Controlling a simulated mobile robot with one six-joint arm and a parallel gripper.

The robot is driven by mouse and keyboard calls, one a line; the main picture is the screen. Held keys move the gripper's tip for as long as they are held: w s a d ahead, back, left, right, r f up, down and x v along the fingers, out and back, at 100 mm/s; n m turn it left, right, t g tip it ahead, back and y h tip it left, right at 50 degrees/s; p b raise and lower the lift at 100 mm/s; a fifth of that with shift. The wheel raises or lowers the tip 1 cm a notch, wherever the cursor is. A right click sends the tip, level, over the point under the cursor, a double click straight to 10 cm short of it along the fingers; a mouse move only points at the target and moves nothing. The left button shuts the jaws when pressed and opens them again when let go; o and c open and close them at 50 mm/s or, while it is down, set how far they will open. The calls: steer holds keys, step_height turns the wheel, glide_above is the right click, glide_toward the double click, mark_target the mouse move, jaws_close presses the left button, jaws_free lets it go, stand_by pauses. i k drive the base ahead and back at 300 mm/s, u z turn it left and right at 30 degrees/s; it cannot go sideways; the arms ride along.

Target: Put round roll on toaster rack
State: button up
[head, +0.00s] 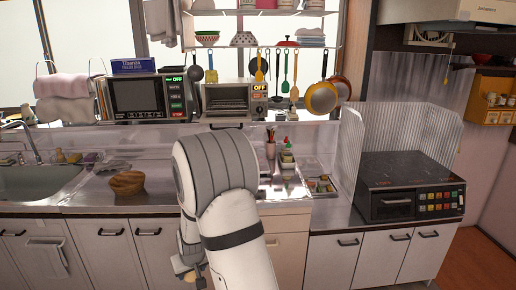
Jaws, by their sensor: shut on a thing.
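My arm fills the middle of the head view and bends down in front of the counter. My gripper (190,276) is at its lower end, low in front of the cabinets and mostly hidden by my arm. It is shut on a small tan thing (179,265) that looks like the round roll, partly hidden. The toaster (232,100) stands on the back shelf above the counter, far above and behind my gripper. Its front shows a dark window and an orange OFF label.
A microwave (148,97) stands left of the toaster. Utensils and pans (322,97) hang to its right. A brown woven bowl (127,183) sits on the counter (90,200) beside the sink (35,180). A stove (410,185) with a corrugated screen stands at right.

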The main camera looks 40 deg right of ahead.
mark_target(238, 108)
steer(key=u, duration=0.9)
steer(key=i, duration=0.1)
steer(key=z, duration=1.95)
